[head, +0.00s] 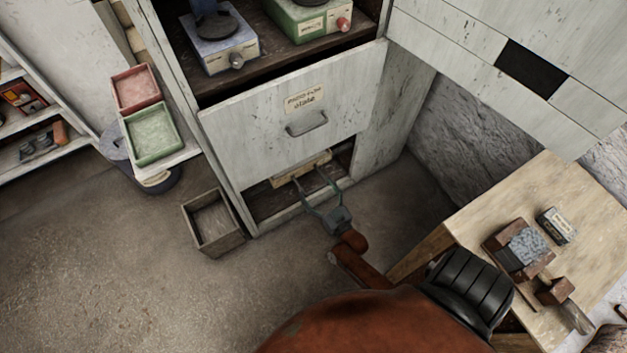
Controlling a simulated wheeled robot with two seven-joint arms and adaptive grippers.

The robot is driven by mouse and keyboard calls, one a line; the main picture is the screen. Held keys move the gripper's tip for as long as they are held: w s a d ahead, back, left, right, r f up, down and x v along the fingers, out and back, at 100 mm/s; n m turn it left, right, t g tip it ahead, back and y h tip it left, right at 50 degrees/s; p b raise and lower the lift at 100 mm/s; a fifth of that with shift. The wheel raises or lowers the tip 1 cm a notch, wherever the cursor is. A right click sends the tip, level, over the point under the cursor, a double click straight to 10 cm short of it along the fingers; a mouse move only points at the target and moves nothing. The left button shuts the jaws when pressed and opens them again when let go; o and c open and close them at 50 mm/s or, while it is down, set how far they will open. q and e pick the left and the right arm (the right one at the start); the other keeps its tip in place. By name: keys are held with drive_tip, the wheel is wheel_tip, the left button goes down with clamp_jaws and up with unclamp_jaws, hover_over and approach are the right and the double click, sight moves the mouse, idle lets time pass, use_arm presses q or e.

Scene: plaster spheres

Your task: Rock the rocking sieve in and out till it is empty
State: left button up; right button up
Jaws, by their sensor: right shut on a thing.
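The rocking sieve (289,176) shows only as a pale wooden front edge in the low opening of the grey-white cabinet, under the big drawer front. The rest of it is hidden by that front, so I cannot see what it holds. My right gripper (310,177) reaches in from the lower right, its two thin fingers at this wooden edge, and it is shut on it. My left gripper is not in view.
The drawer front (240,130) with handle and label hangs just above my gripper. An empty wooden box (189,222) stands on the floor at left. A wooden table (500,190) with blocks stands at right. Floor at lower left is clear.

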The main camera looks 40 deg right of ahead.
drive_tip(key=shift+s+f, duration=0.15)
drive_tip(key=shift+s, duration=0.2)
drive_tip(key=o, duration=1.2)
drive_tip(key=shift+o, duration=1)
drive_tip(key=shift+s+d, duration=0.1)
drive_tip(key=shift+s, duration=0.05)
drive_tip(key=v, duration=1.2)
